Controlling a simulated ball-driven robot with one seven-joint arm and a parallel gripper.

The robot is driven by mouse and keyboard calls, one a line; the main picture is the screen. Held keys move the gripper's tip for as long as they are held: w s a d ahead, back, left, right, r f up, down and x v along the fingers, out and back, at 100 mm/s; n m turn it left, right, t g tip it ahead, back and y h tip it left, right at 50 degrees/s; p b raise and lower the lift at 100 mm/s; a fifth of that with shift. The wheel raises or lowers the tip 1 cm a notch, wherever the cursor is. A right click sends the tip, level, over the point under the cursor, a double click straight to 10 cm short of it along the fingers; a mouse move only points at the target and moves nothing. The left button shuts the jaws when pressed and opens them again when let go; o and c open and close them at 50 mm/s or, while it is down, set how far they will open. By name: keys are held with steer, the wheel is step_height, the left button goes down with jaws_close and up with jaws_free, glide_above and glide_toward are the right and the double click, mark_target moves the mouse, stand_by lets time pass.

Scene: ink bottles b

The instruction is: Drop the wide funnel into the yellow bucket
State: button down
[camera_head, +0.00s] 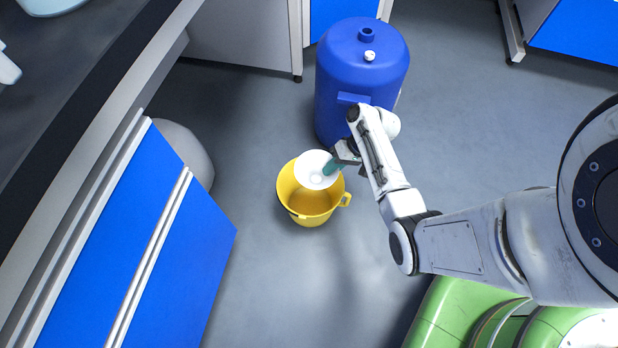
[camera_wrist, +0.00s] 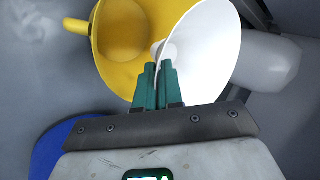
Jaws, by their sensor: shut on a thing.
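The wide funnel (camera_head: 314,169) is white and cone-shaped. My gripper (camera_head: 331,168) is shut on it with teal fingers and holds it above the far part of the yellow bucket's opening. The yellow bucket (camera_head: 318,217) stands upright on the floor, with a handle at its right side. In the wrist view the funnel (camera_wrist: 215,60) spreads out to the right of the fingertips (camera_wrist: 163,65), which meet its narrow part. The bucket (camera_wrist: 107,72) lies behind and to the left of it there. The funnel hides part of the bucket's rim and inside.
A blue drum (camera_head: 345,75) stands on the floor just behind the bucket. Blue-fronted cabinets (camera_head: 185,240) under a counter are to the left, with a rounded white object (camera_head: 188,150) beside them. The grey floor (camera_head: 290,280) in front of the bucket is clear.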

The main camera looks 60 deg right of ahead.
steer(key=shift+f+b, duration=1.85)
steer(key=shift+f, duration=0.3)
steer(key=c, duration=1.2)
jaws_free()
steer(key=p+v, duration=0.5)
steer(key=v, duration=0.5)
steer(key=shift+r, duration=0.35)
steer(key=shift+s+d, duration=0.1)
